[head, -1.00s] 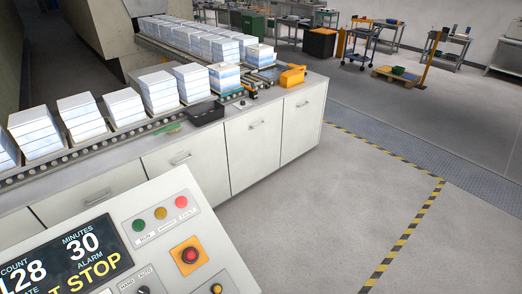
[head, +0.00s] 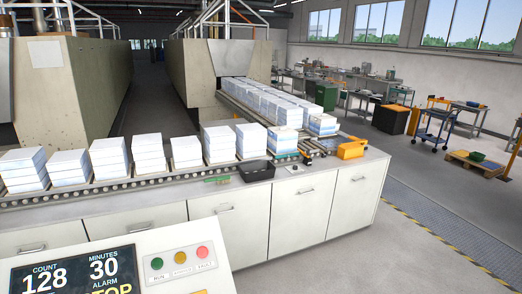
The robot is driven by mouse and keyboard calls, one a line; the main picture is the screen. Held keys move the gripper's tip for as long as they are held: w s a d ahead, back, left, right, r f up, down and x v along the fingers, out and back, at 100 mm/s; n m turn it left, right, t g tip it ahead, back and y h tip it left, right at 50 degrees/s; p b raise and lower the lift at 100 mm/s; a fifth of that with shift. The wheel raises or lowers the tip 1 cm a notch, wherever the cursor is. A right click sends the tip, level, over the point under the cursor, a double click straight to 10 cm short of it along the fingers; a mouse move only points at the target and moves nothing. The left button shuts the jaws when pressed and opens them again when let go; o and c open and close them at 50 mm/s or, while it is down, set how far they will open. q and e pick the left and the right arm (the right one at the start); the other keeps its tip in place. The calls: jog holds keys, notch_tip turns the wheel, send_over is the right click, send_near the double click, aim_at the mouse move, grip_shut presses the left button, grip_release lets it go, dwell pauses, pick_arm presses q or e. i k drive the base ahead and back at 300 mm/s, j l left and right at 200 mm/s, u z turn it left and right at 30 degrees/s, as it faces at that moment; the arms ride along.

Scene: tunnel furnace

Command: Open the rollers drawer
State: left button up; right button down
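A long pale counter has a row of front panels with bar handles. One panel (head: 241,242) has its handle near its top, and another panel (head: 300,212) is to its right. A third panel (head: 352,202) is at the counter's right end. A further panel (head: 110,238) is at the left, partly behind the control console. All visible panels look closed. No label shows which one is the rollers drawer. Neither of my grippers is in view.
A control console (head: 130,262) stands in the foreground at lower left. A roller conveyor (head: 110,188) with stacked white blocks runs along the counter. A black tray (head: 257,171) and an orange box (head: 351,151) sit on top. Grey floor (head: 395,255) is clear at right.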

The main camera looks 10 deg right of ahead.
aim_at(299, 210)
jog(key=i+l, duration=0.1)
jog(key=l, duration=0.3)
jog(key=i+l, duration=0.15)
jog(key=l, duration=0.25)
jog(key=i+l, duration=0.1)
jog(key=l, duration=0.35)
jog(key=i+l, duration=0.15)
jog(key=l, duration=0.25)
jog(key=i+l, duration=0.1)
jog(key=l, duration=0.3)
jog(key=i+l, duration=0.15)
jog(key=l, duration=0.25)
